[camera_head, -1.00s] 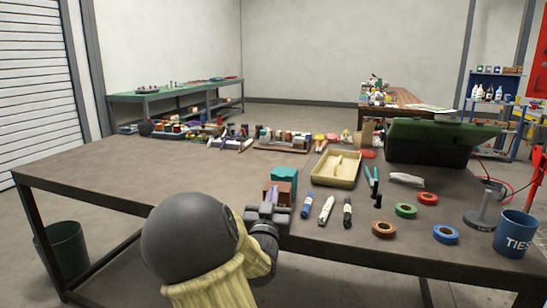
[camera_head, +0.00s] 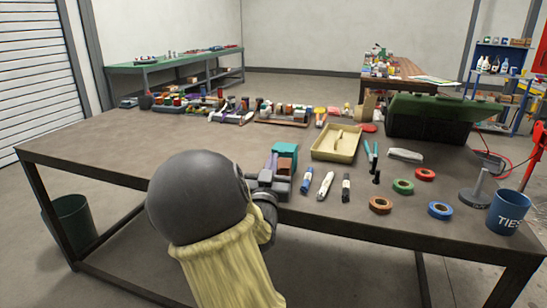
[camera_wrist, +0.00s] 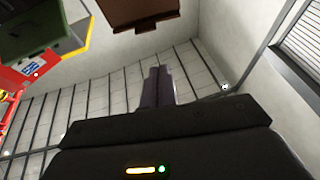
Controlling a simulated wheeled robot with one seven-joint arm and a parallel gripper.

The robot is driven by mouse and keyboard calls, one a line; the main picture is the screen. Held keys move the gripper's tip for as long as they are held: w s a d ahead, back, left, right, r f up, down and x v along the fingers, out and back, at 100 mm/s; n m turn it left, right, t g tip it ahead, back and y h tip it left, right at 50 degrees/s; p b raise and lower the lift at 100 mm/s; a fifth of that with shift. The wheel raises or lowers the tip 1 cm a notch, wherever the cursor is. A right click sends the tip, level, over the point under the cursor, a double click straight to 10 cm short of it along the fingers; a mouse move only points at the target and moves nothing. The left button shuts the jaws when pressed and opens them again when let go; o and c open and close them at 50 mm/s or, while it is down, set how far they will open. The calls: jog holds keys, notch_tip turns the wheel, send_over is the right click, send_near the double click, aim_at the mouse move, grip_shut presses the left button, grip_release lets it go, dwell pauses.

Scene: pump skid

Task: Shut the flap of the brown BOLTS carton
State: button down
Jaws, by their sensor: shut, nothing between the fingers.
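In the wrist view, the shut fingers (camera_wrist: 158,75) point up the picture. A brown form (camera_wrist: 140,10), likely the carton, shows at the top edge, apart from the fingertips in the picture. The state of its flap is unclear.
Markers (camera_head: 326,185) and tape rolls (camera_head: 381,205) lie to the right of the carton. A tan tray (camera_head: 338,155) and dark green toolbox (camera_head: 430,118) stand behind. A blue TIES cup (camera_head: 508,212) stands at right. The table's left part is clear.

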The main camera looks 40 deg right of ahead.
jog(key=v, duration=0.8)
